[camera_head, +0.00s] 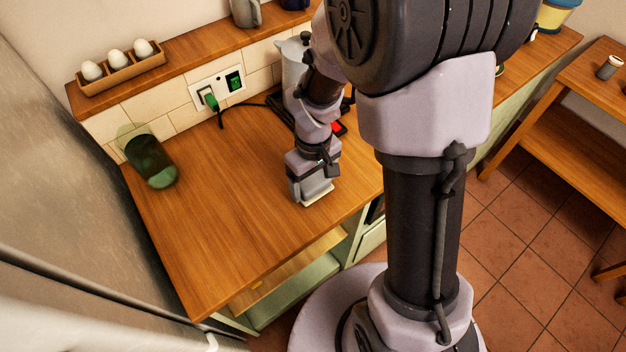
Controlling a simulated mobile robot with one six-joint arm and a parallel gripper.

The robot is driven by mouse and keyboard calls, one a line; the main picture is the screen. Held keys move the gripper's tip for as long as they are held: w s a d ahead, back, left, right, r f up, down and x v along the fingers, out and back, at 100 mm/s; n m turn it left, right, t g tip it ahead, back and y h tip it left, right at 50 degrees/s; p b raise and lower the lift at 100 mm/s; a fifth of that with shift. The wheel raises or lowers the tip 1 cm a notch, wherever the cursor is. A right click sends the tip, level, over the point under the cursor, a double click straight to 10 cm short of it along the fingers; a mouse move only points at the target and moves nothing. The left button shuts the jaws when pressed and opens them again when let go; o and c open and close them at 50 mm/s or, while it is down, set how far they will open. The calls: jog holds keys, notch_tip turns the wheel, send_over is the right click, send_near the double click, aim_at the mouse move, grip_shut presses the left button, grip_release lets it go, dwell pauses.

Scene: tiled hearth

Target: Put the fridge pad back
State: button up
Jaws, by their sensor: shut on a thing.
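My gripper (312,188) is low over the wooden counter, right of its middle, pointing down. It is shut on a flat, pale thing (319,197), of which only a cream edge shows below the jaws. This looks like the pad, but most of it is hidden by the gripper. I cannot tell whether it touches the counter. The large grey surface (60,190) along the left side looks like the fridge, seen at a steep angle. No pad shows on the part in view.
A green glass jar (153,167) stands on the counter's left. A socket with a green plug (210,99) and black cord is behind. A metal pot (292,52) stands behind my arm. Eggs in a wooden holder (122,70) sit on the shelf. The counter's middle is clear.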

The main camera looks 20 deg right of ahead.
aim_at(313, 181)
jog(key=shift+f, duration=0.2)
jog(key=o, duration=1.2)
jog(key=shift+c, duration=0.2)
notch_tip(313, 181, up, 12)
jog(key=p, duration=0.5)
jog(key=s+a+r+m+t+y, duration=0.1)
jog(key=s+a+r+m+t, duration=0.1)
jog(key=s+r, duration=0.4)
jog(key=s+a+r+m+t+y, duration=0.1)
jog(key=s+a+r+m+t, duration=0.1)
jog(key=s+r+m, duration=0.4)
notch_tip(313, 181, up, 4)
jog(key=shift+s+f+t, duration=0.2)
jog(key=shift+s+t, duration=0.2)
jog(key=shift+t, duration=0.5)
notch_tip(313, 181, down, 5)
jog(key=b, duration=0.5)
